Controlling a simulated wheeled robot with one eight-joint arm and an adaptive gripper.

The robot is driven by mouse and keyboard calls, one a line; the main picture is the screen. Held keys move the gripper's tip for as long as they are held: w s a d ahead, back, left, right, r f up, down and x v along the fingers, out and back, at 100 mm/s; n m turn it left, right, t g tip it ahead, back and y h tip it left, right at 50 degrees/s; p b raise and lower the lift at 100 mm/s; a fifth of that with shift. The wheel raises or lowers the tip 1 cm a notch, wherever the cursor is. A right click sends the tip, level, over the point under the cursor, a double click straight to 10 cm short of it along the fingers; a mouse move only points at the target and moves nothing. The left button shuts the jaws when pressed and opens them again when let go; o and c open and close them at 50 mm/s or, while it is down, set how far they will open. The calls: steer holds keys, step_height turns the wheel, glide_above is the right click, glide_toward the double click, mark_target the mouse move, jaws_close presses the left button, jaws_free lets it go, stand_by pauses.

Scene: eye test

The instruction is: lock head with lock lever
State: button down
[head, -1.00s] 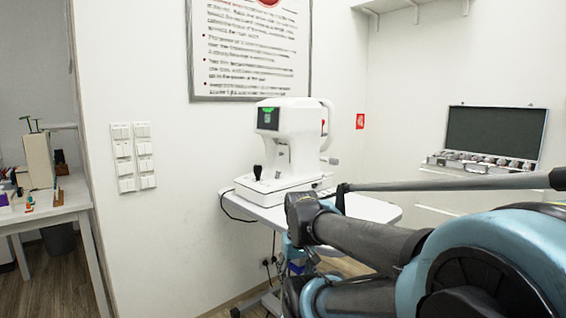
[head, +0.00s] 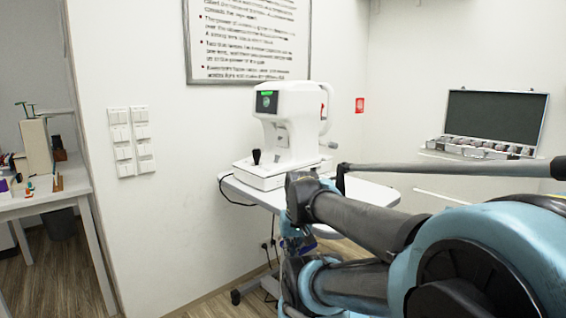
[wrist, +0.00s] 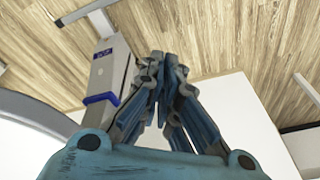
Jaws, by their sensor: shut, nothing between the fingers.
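The white eye-test machine (head: 290,125) stands on a small white table in the head view, with a lit dark screen (head: 267,102) on its head. A black joystick (head: 256,156) rises from its base, and a grey knob (head: 333,145) sticks out at its right side. I cannot tell which part is the lock lever. My gripper (wrist: 161,65) is shut and empty in the wrist view, with its fingers together. In the head view my arm reaches in front of the table's near side, below the machine. The machine does not show clearly in the wrist view.
The table top (head: 370,193) has a bare right part partly behind my arm. A grey column with a blue clip (wrist: 108,85) stands close left of my fingers. A lens case (head: 490,125) lies open at right. A cable hangs at the table's left edge.

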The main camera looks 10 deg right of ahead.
steer(key=w+a+r+m+t+y, duration=0.1)
steer(key=w+a+r+m+y, duration=0.15)
steer(key=w, duration=0.35)
steer(key=w+a+r+m+t+y, duration=0.1)
steer(key=w+r+m+t, duration=0.15)
steer(key=w, duration=0.35)
steer(key=m+t, duration=1)
steer(key=m, duration=0.5)
glide_toward(286, 164)
step_height(286, 164, up, 3)
steer(key=shift+w+d+f+h, duration=0.15)
steer(key=shift+w+d+h, duration=0.05)
steer(key=shift+h, duration=0.05)
steer(key=shift+w, duration=0.15)
steer(key=shift+x, duration=4.9)
steer(key=shift+a+f+n, duration=0.1)
steer(key=shift+a+n, duration=0.1)
steer(key=shift+n, duration=0.1)
